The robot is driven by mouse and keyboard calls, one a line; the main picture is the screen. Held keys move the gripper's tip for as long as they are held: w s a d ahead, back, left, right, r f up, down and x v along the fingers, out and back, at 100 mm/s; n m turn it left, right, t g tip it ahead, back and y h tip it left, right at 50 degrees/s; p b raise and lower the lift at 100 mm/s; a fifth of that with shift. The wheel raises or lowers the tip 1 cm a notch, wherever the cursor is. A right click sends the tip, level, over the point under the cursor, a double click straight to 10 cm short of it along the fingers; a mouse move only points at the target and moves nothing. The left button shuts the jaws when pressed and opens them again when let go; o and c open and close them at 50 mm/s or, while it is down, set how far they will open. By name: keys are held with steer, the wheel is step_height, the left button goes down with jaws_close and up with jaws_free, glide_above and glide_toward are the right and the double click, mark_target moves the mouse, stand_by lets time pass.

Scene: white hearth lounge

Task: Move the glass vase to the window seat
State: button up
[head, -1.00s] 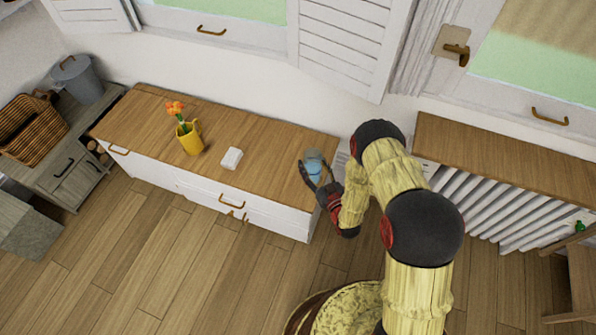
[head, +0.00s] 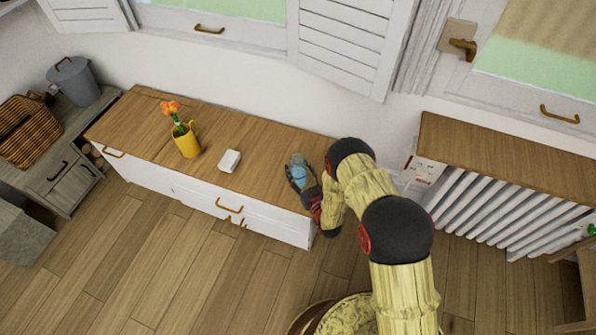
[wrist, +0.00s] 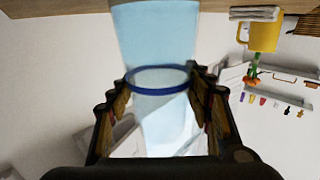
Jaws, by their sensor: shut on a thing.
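The glass vase is pale, clear blue with a dark blue rim. In the head view the vase (head: 298,173) is at the right end of the wood-topped window seat (head: 262,142), over its top. In the wrist view the vase (wrist: 152,35) stands between the fingers, its far end near the wood at the top edge. I cannot tell whether its base touches the wood. My gripper (head: 301,183) is shut on the vase, with a finger on each side; the gripper (wrist: 160,80) also shows in the wrist view.
On the window seat are a yellow mug with orange flowers (head: 187,142) and a small white block (head: 229,161), both left of the vase. Bare wood lies between block and vase. A wood-topped radiator cover (head: 510,150) is at right. A wicker basket (head: 30,132) is at far left.

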steer(key=shift+w+r, duration=0.1)
steer(key=shift+r, duration=0.1)
steer(key=shift+f, duration=0.15)
steer(key=o, duration=1.3)
steer(key=shift+f, duration=0.1)
steer(key=o, duration=0.4)
steer(key=p+v, duration=0.2)
steer(key=v, duration=0.3)
steer(key=p+v, duration=0.1)
steer(key=v, duration=0.5)
steer(key=shift+s+d+r+p, duration=0.15)
steer(key=shift+s+r+p, duration=0.1)
steer(key=shift+s+p, duration=0.1)
steer(key=shift+s+d, duration=0.1)
steer(key=shift+s, duration=0.1)
